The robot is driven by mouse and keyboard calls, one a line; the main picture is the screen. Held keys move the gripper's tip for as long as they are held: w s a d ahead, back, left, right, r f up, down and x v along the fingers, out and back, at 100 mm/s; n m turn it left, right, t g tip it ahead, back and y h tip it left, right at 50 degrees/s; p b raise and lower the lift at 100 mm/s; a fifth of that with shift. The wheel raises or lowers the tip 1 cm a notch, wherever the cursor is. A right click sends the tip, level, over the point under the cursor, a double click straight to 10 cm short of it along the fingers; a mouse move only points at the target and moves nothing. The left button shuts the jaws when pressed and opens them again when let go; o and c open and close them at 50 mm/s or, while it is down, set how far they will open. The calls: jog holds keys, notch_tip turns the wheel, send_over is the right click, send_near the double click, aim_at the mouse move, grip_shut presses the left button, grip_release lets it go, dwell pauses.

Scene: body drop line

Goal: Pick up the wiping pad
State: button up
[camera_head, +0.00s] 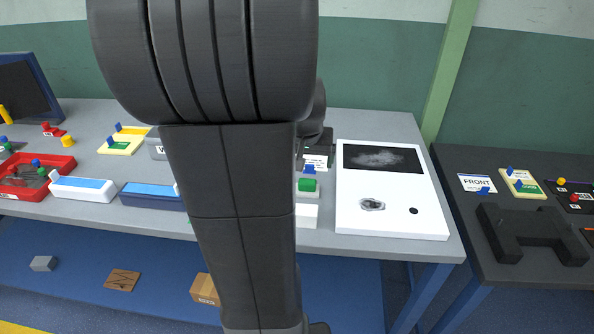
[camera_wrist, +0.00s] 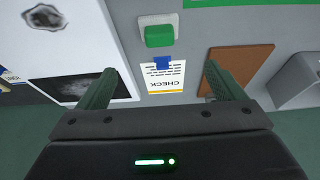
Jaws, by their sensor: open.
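A small green block with a white part (camera_head: 307,185), which looks like the wiping pad, lies on the grey bench just left of the white panel. In the wrist view the green pad (camera_wrist: 159,35) is ahead of the fingertips, near the top centre. My gripper (camera_wrist: 159,69) is open and empty, its two dark green fingers wide apart. The pad is beyond the fingers, not between them. In the head view my arm hides most of the gripper.
A white panel (camera_head: 350,222) with a dark smudge and a black patch lies right of the pad. A CHECK card (camera_wrist: 165,80) with a blue clip is close to the pad. A brown board (camera_wrist: 240,66) lies to its right. Blue-topped trays (camera_head: 82,188) stand left.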

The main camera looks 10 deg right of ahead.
send_over(308, 181)
jog(key=s, duration=0.2)
jog(key=f, duration=0.6)
jog(key=shift+s+a+f, duration=0.15)
jog(key=shift+s+a, duration=0.05)
jog(key=shift+a, duration=0.2)
jog(key=shift+p+x, duration=0.45)
jog(key=shift+x, duration=2.7)
jog(key=c, duration=1.1)
jog(key=shift+o, duration=0.2)
notch_tip(308, 181, up, 10)
jog(key=shift+r, duration=0.1)
